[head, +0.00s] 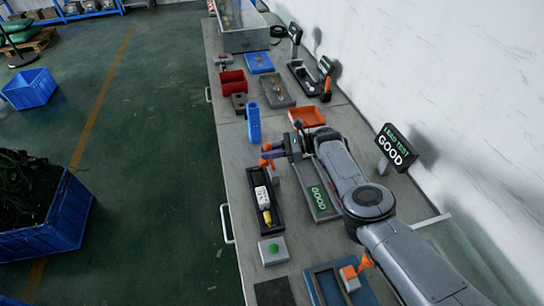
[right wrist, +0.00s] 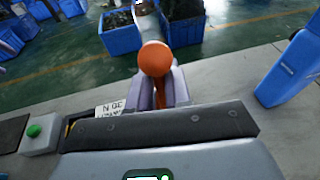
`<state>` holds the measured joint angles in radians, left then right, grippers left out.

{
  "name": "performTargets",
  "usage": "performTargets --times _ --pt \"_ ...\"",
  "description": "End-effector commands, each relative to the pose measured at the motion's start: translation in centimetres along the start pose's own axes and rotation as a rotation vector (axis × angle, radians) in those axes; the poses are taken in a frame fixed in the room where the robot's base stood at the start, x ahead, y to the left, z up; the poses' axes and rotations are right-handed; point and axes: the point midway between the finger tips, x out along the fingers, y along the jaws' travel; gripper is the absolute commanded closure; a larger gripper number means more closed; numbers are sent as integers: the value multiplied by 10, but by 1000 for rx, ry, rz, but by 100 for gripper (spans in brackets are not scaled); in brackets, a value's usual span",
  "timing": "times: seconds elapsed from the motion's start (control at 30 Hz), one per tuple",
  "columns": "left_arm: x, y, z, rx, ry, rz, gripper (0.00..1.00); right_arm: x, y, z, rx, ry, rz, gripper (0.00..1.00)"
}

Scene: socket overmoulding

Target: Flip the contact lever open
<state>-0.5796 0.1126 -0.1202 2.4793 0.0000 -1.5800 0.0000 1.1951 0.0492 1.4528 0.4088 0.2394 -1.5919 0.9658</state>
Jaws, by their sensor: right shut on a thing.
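The contact lever shows as an orange round knob (right wrist: 155,60) between the fingers in the right wrist view. In the head view its orange end (head: 266,163) stands at the upper end of a black test fixture (head: 278,222). My right gripper (head: 270,153) reaches in from the right, and its fingers (right wrist: 162,88) are shut on the lever at the knob. A white and yellow socket piece (head: 263,204) lies in the fixture. Part of it, with printed text, shows in the right wrist view (right wrist: 109,108). The lever's base is hidden. My left gripper is not in view.
A green button box (head: 273,250) sits at the fixture's near end. A blue upright holder (head: 253,122) stands just beyond the gripper. A tray marked GOOD (head: 318,198) lies to the right, below my arm. A GOOD sign (head: 396,148) stands by the wall.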

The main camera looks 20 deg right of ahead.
Motion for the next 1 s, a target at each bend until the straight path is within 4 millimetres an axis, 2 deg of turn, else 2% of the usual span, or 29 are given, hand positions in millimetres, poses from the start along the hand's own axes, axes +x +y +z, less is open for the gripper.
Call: performTargets --times 0.03,0.4,1.0 --pt "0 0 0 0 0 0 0 -4 -3 10 -20 -10 7 100" --pt "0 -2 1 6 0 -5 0 -15 -5 8 -18 -10 6 100" --pt "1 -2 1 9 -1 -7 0 -17 -6 7 -17 -10 5 100"
